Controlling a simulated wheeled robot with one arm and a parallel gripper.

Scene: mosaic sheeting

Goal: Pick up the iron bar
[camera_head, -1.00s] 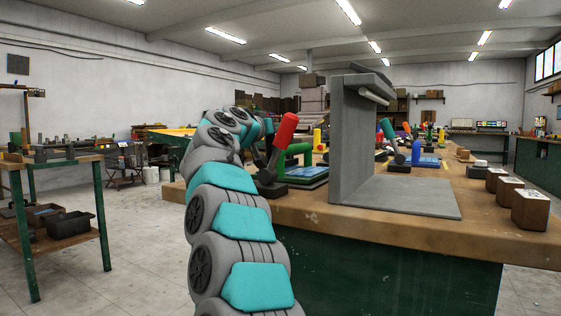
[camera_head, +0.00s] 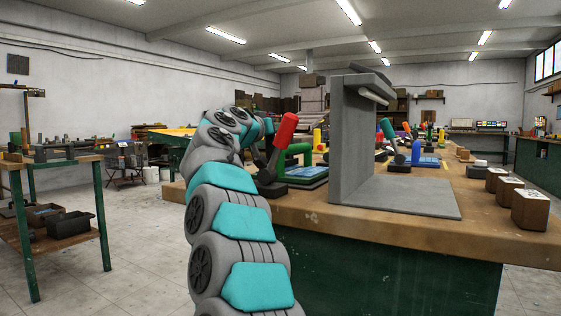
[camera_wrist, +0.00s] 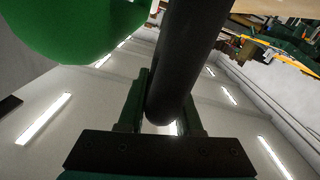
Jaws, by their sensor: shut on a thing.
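In the wrist view a dark, round bar (camera_wrist: 183,62), which I take to be the iron bar, runs from the top edge down between the fingers of my gripper (camera_wrist: 160,112). My gripper is shut on it, with one finger on each side near its rounded lower end. The bar's far end is out of the wrist view. In the head view I cannot make out my gripper or the bar; my arm bends over at the workbench's left end.
A large green rounded thing (camera_wrist: 80,25) is close at the bar's left. A side table (camera_head: 45,162) stands at the left.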

